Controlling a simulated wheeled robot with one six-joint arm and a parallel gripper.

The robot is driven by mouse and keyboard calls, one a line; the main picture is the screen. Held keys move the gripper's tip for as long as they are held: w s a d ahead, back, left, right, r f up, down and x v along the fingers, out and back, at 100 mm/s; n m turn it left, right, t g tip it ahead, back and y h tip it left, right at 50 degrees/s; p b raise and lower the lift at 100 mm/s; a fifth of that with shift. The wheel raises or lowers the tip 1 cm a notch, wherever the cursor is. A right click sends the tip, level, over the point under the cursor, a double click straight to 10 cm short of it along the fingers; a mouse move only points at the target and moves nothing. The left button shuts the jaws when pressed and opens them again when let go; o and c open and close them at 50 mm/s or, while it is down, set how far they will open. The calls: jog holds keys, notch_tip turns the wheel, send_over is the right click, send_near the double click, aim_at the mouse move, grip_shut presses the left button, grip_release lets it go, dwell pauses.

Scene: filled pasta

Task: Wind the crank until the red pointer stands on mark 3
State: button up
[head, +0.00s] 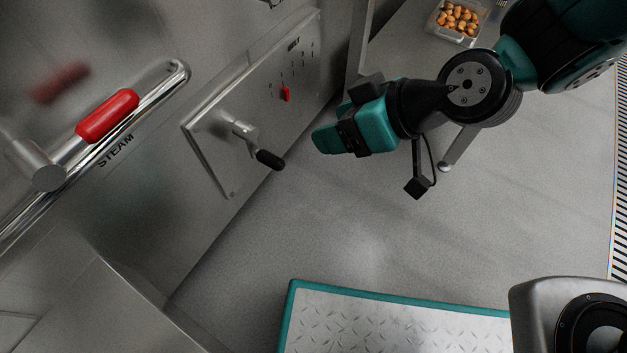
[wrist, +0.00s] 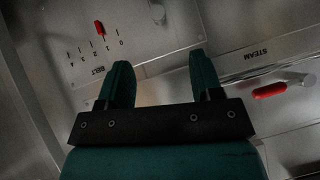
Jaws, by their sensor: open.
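The crank (head: 246,135) sits on a steel panel (head: 215,165), with its black handle (head: 270,160) angled down to the right. Part of the crank shows at the top edge of the wrist view (wrist: 157,12). The red pointer (head: 285,94) is above and right of the crank; in the wrist view (wrist: 99,28) it appears upside down over a numbered scale labelled BELT. Its tip looks close to mark 1. My gripper (head: 325,140) is open and empty, right of the crank handle and apart from it. Its two fingers (wrist: 160,72) point toward the panel.
A chrome rail with a red grip (head: 107,115), labelled STEAM, is left of the panel. A box of filled pasta (head: 457,20) stands at the top right. A teal-edged tread plate (head: 400,325) lies at the bottom. The floor between is clear.

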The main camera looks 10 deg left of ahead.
jog(key=n+t+b, duration=0.1)
jog(key=t+b, duration=0.1)
jog(key=b, duration=0.1)
send_near(282, 163)
jog(key=shift+y, duration=0.4)
jog(key=shift+d+f+p+x, duration=0.1)
jog(key=shift+p+x, duration=0.45)
jog(key=shift+x, duration=2.6)
jog(key=shift+d+f+p+x, duration=0.15)
jog(key=shift+p+x, duration=0.4)
jog(key=shift+x, duration=2.6)
jog(key=shift+w, duration=0.1)
